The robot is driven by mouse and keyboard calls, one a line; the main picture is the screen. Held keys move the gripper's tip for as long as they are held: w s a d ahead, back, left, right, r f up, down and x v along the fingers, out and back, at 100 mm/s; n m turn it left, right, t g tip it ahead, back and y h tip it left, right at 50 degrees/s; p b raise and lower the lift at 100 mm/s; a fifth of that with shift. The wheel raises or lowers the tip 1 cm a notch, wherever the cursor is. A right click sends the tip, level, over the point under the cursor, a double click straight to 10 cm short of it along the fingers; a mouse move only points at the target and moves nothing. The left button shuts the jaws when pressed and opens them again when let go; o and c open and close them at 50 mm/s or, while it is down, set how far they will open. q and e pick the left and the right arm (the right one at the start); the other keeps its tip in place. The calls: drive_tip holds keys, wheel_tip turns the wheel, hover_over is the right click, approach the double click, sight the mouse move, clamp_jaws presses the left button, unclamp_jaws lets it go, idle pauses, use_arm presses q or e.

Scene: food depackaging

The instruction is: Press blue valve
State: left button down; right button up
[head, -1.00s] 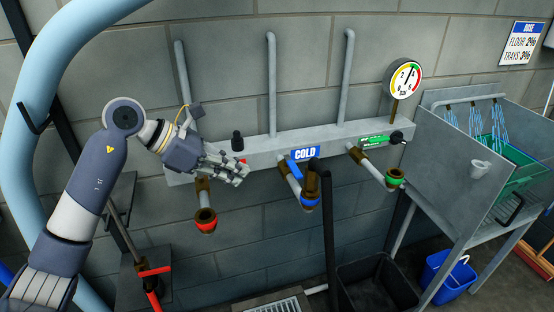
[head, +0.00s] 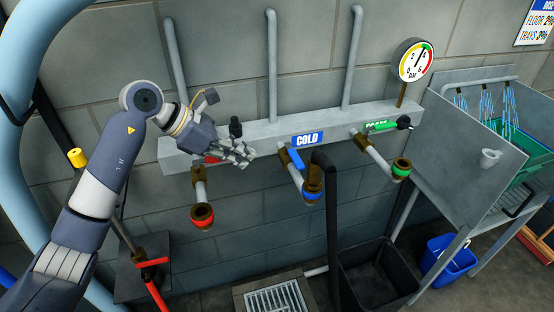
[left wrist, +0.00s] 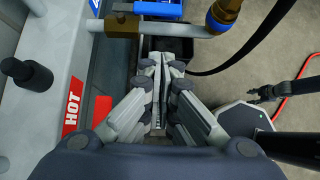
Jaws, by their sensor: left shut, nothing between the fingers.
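The blue valve handle (head: 296,159) sits on the middle pipe under the COLD sign (head: 307,139). A blue-ringed outlet (head: 312,195) hangs at that pipe's end. In the left wrist view the blue handle (left wrist: 158,9) is at the top edge, ahead of the fingers. My left gripper (head: 248,157) is shut and empty in front of the grey manifold, left of the blue handle and apart from it. Its closed fingers also show in the left wrist view (left wrist: 162,62).
A red-ringed outlet (head: 202,216) hangs below my left gripper, and a green-ringed outlet (head: 401,169) is to the right. A black knob (head: 235,127) stands behind the gripper. A black upright hose (head: 328,215) stands just right of the blue outlet. A black bin (head: 378,275) is below.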

sight(294, 156)
use_arm(q)
drive_tip(key=w+d+f+p, duration=0.2)
drive_tip(key=d+f+p, duration=0.1)
drive_tip(key=d, duration=0.5)
drive_tip(key=shift+w+f, duration=0.3)
drive_tip(key=shift+f, duration=0.45)
use_arm(e)
wheel_tip(294, 156, up, 3)
drive_tip(key=shift+a+r, duration=0.1)
drive_tip(key=shift+r, duration=0.1)
drive_tip(key=shift+w, duration=0.15)
drive_tip(key=shift+w, duration=0.15)
